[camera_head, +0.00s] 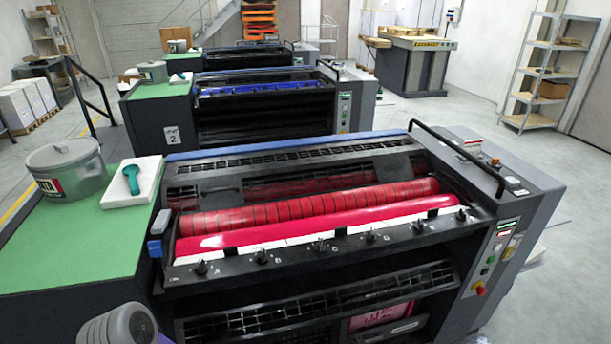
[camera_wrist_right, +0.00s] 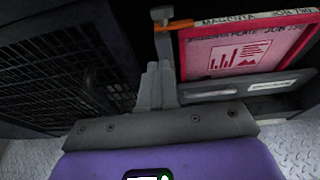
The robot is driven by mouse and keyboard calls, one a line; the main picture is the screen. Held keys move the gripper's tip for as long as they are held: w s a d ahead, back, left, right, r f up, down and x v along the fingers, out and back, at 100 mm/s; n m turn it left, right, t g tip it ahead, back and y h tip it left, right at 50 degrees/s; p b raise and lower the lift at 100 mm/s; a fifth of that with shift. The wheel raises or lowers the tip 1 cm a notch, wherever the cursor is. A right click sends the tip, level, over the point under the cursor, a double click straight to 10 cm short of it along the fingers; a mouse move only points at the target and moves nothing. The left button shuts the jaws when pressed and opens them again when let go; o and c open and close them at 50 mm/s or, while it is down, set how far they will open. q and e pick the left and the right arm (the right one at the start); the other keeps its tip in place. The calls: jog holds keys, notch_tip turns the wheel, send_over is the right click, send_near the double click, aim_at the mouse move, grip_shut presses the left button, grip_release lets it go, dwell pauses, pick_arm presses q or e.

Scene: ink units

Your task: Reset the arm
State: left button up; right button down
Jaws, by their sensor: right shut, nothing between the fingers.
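My right gripper (camera_wrist_right: 158,68) shows in the right wrist view, with its two grey fingers together and nothing between them. The fingertips point at the dark front of the press, just left of a magenta plate (camera_wrist_right: 238,52) with a chart printed on it. I cannot tell whether the fingers touch anything. In the head view I cannot make out the right gripper clearly. My left gripper is not visible; a grey rounded part of my body shows at the bottom left.
The near press (camera_head: 330,250) has red rollers (camera_head: 310,208) and a pink plate (camera_head: 385,315) low in front. A green top (camera_head: 85,235) holds an ink can (camera_head: 65,172) and a teal-handled tool (camera_head: 131,178). Open floor (camera_head: 560,270) lies to the right.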

jog(key=s+a+r+n+g+y, duration=0.1)
jog(key=s+a+n+g+y, duration=0.25)
jog(key=a, duration=0.25)
jog(key=s+a+r+n+g+y, duration=0.2)
jog(key=a+n, duration=0.2)
jog(key=a, duration=0.3)
jog(key=s+a+r+n+g, duration=0.1)
jog(key=s+a+n+g, duration=0.25)
jog(key=s, duration=0.25)
jog(key=s+a+n+g, duration=0.2)
jog(key=s+n+g, duration=0.1)
jog(key=s+n, duration=0.3)
jog(key=s+d+r+n+h, duration=0.2)
jog(key=s+r+n, duration=0.3)
jog(key=s+n, duration=0.2)
jog(key=s+d+r+n+g+h, duration=0.1)
jog(key=s+d+r+n+h, duration=0.1)
jog(key=s+r+n, duration=0.3)
jog(key=shift+s+n, duration=0.9)
jog(key=shift+s, duration=0.35)
jog(key=shift+d+h, duration=0.1)
jog(key=shift+h, duration=0.15)
